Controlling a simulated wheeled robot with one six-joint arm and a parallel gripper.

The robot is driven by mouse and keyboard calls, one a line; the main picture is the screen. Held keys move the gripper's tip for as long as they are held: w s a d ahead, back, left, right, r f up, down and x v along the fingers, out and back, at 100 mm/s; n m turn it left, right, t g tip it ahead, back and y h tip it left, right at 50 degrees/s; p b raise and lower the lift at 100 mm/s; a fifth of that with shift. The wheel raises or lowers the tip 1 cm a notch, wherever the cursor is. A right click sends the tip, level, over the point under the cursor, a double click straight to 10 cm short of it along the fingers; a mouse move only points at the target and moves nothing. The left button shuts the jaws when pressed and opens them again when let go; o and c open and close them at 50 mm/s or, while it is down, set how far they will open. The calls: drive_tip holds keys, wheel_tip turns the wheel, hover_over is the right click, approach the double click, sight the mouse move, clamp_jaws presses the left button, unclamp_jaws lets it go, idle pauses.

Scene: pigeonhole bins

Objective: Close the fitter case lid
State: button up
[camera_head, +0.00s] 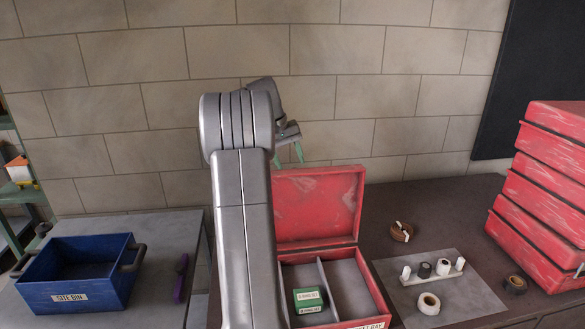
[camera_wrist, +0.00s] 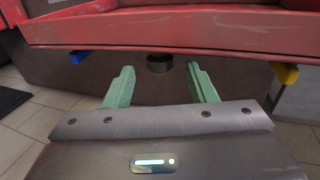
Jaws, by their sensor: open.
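The red fitter case (camera_head: 379,306) stands on the dark bench with its scuffed red lid (camera_head: 315,205) raised, standing roughly upright at the back. My arm hides the case's left part. A divider splits the inside, and green labelled boxes (camera_head: 308,299) lie in one compartment. My gripper (camera_head: 289,156) is just above the lid's top edge in the head view, with green fingers pointing down. In the wrist view my gripper (camera_wrist: 159,70) is open, with nothing between its fingers. A red edge (camera_wrist: 170,30) spans the top of that view, apart from the fingertips.
A blue site bin (camera_head: 70,290) and a purple-handled tool (camera_head: 181,278) are on the left. Tape rolls and a small rack (camera_head: 432,272) sit right of the case. Stacked red cases (camera_head: 545,190) stand far right. A block wall (camera_head: 330,60) is behind.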

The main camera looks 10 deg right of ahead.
drive_tip(key=shift+x, duration=1.7)
clamp_jaws()
